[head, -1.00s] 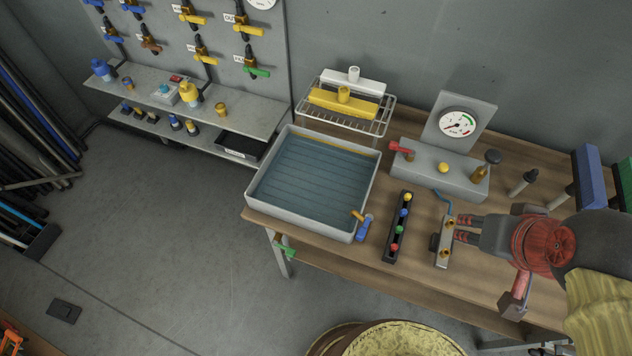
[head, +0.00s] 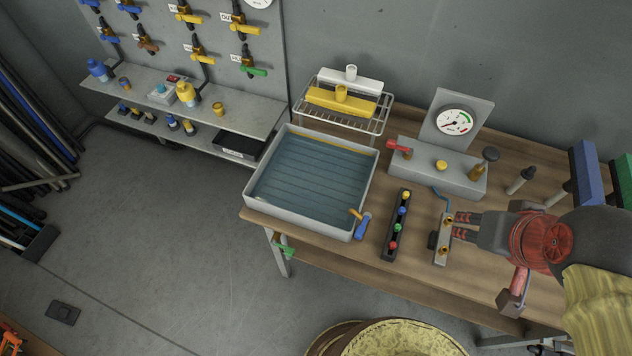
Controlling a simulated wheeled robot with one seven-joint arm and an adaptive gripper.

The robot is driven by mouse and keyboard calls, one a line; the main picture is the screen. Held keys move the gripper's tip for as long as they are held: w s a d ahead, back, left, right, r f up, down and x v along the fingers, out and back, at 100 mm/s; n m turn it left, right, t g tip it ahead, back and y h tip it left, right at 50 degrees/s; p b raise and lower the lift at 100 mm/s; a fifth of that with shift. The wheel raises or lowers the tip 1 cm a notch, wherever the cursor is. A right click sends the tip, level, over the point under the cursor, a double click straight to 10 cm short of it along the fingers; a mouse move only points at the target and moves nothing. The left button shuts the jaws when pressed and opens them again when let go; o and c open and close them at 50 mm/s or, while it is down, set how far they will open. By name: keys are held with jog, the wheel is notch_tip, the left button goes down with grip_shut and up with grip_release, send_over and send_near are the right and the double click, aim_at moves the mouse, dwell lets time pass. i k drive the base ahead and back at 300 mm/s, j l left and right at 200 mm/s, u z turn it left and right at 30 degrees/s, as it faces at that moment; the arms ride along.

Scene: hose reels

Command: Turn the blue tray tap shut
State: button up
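The blue tray tap (head: 362,226) is at the front right corner of the grey tray (head: 297,224), with a short brass part at the rim. Its blue handle points down toward the bench front, away from the tray. The tray holds dark blue-looking water or a ribbed floor; I cannot tell which. My gripper (head: 462,226) reaches in from the right, well to the right of the tap and apart from it. Its two red-and-dark fingers are spread with a gap and nothing visible between them. They are close to a small metal block with brass fittings (head: 441,240); contact is unclear.
A dark strip with coloured knobs (head: 397,225) stands between tap and gripper. Behind are a gauge unit with a red lever (head: 432,170) and a wire rack with yellow and white blocks (head: 378,124). A coiled yellow hose (head: 405,340) is in front of the wooden bench (head: 330,250).

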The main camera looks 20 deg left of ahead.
aim_at(358, 233)
jog(key=k+j+u, duration=0.2)
jog(key=u, duration=0.3)
jog(key=k+j+u, duration=0.25)
jog(key=u, duration=0.25)
